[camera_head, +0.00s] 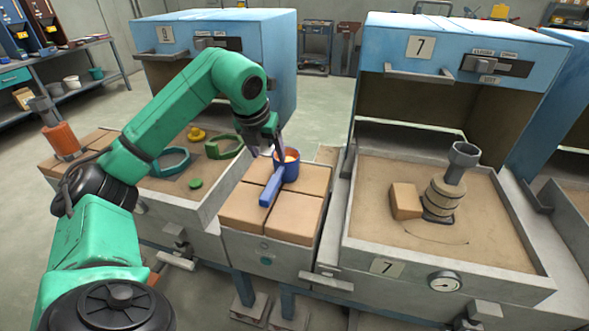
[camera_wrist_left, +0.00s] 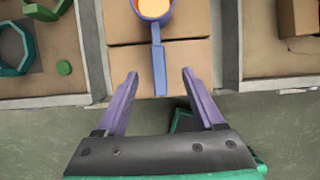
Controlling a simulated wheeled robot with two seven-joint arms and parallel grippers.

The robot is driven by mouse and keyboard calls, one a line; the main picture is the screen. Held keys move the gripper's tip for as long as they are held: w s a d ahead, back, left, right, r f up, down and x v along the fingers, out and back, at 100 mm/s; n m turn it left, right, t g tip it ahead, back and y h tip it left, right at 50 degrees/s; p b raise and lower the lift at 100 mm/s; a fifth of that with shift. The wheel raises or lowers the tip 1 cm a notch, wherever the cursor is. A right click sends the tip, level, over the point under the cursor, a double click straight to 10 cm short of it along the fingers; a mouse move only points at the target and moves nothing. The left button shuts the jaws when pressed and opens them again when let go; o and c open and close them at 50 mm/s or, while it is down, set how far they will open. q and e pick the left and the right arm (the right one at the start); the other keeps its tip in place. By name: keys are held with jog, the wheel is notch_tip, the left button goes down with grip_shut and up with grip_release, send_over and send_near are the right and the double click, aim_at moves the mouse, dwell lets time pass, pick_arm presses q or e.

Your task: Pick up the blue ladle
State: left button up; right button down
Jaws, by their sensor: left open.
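The blue ladle (camera_head: 270,187) lies on tan blocks in the middle stand. Its round cup, with something orange-yellow inside, is at the far end and its flat handle points toward me. In the left wrist view the ladle (camera_wrist_left: 159,62) is upright in the picture, cup at the top edge. My left gripper (camera_wrist_left: 160,77) is open, its two purple fingers apart with the handle's end between them in the picture. I cannot tell the height gap. My right gripper is not in view.
The tan blocks (camera_head: 298,217) fill the middle stand. A sand bed marked 7 (camera_head: 375,220) on the right holds a ringed stack (camera_head: 443,195) and a tan block (camera_head: 405,201). Green rings (camera_head: 222,148) lie in the left bed. Blue hoods (camera_head: 455,40) rise behind.

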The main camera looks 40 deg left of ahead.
aim_at(275, 178)
pick_arm(q)
jog(key=x, duration=1.4)
jog(key=shift+s+a, duration=0.2)
jog(key=shift+s, duration=0.05)
jog(key=shift+r, duration=0.1)
grip_shut()
